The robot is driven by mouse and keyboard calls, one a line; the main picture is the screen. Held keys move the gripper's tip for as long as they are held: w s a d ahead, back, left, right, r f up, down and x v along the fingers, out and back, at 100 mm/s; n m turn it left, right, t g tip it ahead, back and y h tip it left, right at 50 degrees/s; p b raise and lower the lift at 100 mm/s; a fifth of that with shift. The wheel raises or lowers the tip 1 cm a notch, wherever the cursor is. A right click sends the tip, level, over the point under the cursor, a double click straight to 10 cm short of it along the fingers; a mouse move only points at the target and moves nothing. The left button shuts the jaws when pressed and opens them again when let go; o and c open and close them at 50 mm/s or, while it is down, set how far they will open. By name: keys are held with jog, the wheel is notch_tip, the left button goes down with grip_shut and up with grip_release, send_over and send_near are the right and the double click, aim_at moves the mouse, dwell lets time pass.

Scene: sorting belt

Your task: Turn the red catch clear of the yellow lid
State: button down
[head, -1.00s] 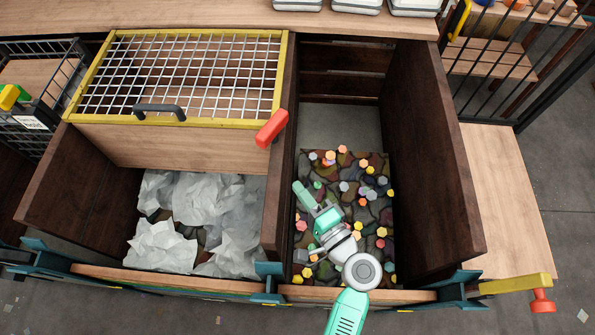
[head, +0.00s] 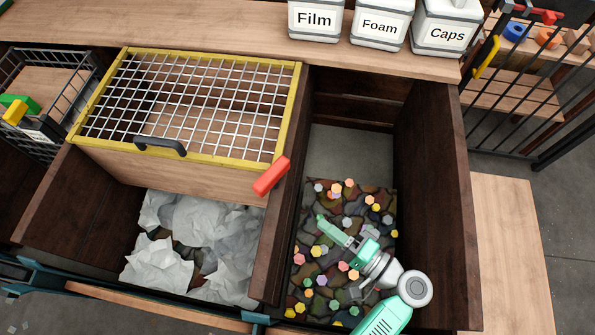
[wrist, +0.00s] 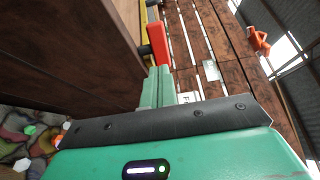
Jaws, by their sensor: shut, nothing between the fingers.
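The red catch (head: 271,177) sits at the front right corner of the yellow lid (head: 230,163), slanting up to the right, and appears to overlap the corner. The lid is a yellow frame with wire mesh and a dark handle (head: 160,145), lying closed over a wooden box. My gripper (head: 321,221) is shut and empty, to the right of and nearer than the catch, over the right-hand bay. In the wrist view the green fingers (wrist: 157,86) are together, and the red catch (wrist: 158,45) shows beyond their tips. Contact between them is not visible.
A dark wooden divider (head: 283,225) stands between the bay with crumpled white sheets (head: 205,225) and the bay with several coloured caps on a patterned belt (head: 345,250). A tall dark wall (head: 433,190) bounds the right. Labelled tubs (head: 380,28) stand on the back shelf.

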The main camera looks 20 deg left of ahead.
aim_at(263, 194)
jog(key=x, duration=1.4)
jog(key=shift+s+f, duration=0.1)
jog(key=shift+s, duration=0.2)
jog(key=shift+s+a, duration=0.35)
jog(key=shift+a, duration=0.15)
dwell(0.5)
jog(key=shift+s+a, duration=0.15)
jog(key=shift+a, duration=0.1)
jog(key=shift+s+a, duration=0.1)
jog(key=shift+a, duration=0.5)
